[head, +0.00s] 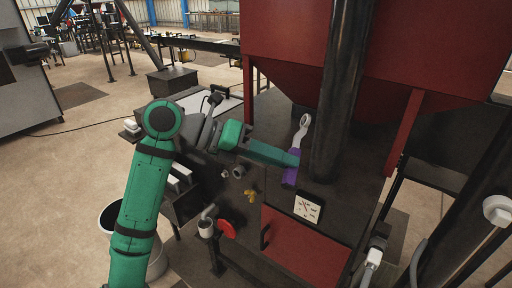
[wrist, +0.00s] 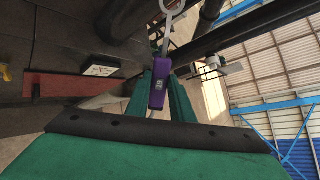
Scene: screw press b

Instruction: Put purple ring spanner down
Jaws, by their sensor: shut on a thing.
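The purple ring spanner (head: 291,171) has a purple handle and a pale metal shank with a ring at its far end. In the head view it lies across my gripper's tip, with the ring pointing up, close to the left of a thick dark column. My gripper (head: 296,161) is shut on the purple handle. In the wrist view the spanner (wrist: 157,88) stands between the green fingers of my gripper (wrist: 160,83), its ring toward the top edge. I cannot tell whether the spanner touches the dark machine top below it.
The thick dark column (head: 343,90) stands right beside the spanner. A red hopper (head: 430,50) fills the upper right. A white gauge (head: 308,207), a yellow fitting (head: 250,195) and a red knob (head: 227,228) sit on the machine front.

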